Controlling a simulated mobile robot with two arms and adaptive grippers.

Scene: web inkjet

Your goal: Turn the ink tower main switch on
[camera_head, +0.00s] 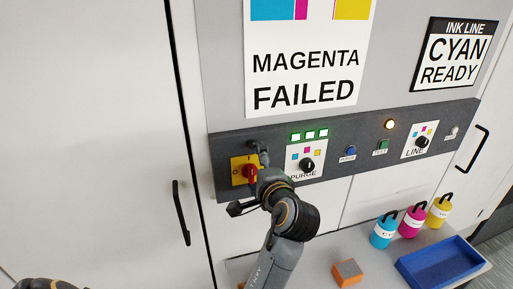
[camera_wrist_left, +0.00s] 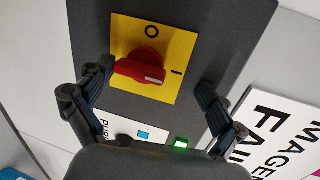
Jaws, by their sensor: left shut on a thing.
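The main switch is a red rotary knob (camera_head: 249,171) on a yellow plate (camera_head: 238,180) at the left end of the dark control strip. In the left wrist view the knob (camera_wrist_left: 140,66) has its white-marked end near the "I" mark, with the "O" mark off to its side. My left gripper (camera_head: 248,180) is at the switch, its fingers on either side of the knob. In the left wrist view one fingertip of this gripper (camera_wrist_left: 155,82) meets the knob's unmarked end. My right gripper is not in view.
The strip also holds a purge knob (camera_head: 307,165) under lit green lamps (camera_head: 309,135), buttons, and a line knob (camera_head: 422,141). The bench below bears an orange block (camera_head: 347,271), a blue tray (camera_head: 440,264) and cyan, magenta and yellow bottles. A cabinet handle (camera_head: 181,212) juts out left.

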